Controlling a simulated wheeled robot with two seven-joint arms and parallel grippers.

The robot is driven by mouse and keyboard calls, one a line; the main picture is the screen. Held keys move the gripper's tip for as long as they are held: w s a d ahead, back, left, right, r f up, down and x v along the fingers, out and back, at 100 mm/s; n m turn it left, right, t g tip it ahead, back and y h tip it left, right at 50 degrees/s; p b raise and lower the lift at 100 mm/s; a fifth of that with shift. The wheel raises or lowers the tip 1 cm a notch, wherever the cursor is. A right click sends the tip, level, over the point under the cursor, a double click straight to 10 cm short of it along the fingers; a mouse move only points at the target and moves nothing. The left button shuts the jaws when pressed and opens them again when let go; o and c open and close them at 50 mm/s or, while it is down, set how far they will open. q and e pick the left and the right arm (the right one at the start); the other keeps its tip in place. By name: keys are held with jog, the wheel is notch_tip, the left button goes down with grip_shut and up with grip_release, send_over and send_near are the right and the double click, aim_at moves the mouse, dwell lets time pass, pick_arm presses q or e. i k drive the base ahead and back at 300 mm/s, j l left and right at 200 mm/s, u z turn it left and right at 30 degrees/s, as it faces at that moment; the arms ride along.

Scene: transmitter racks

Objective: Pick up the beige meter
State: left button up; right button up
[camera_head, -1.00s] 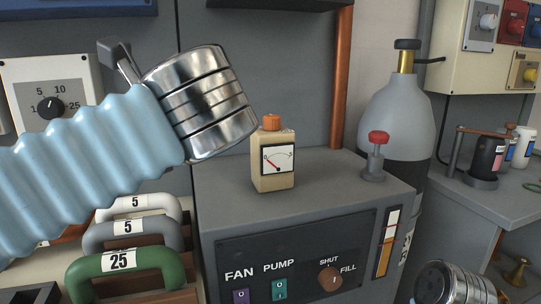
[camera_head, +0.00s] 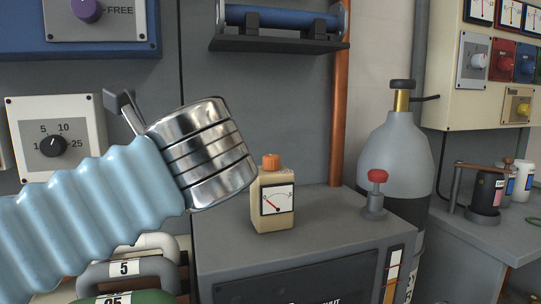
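The beige meter (camera_head: 272,205) is a small upright box with an orange knob on top and a white dial with a red needle. It stands on top of the grey cabinet (camera_head: 325,228). My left arm comes in from the left, with a light blue ribbed sleeve and a silver banded end (camera_head: 203,153). In the picture, this end is just left of and above the meter, with no visible grip on it. I see no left fingertips, so I cannot tell if they are open. My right gripper is out of view.
A red-knobbed valve (camera_head: 376,195) stands on the cabinet right of the meter. A grey gas cylinder (camera_head: 397,160) and copper pipe (camera_head: 340,95) are behind. Handled blocks (camera_head: 124,269) sit at lower left. A side bench (camera_head: 485,235) holds small containers.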

aim_at(272, 194)
jog(key=k+l, duration=0.2)
jog(key=l, duration=0.2)
jog(key=k+l, duration=0.45)
jog(key=l, duration=0.3)
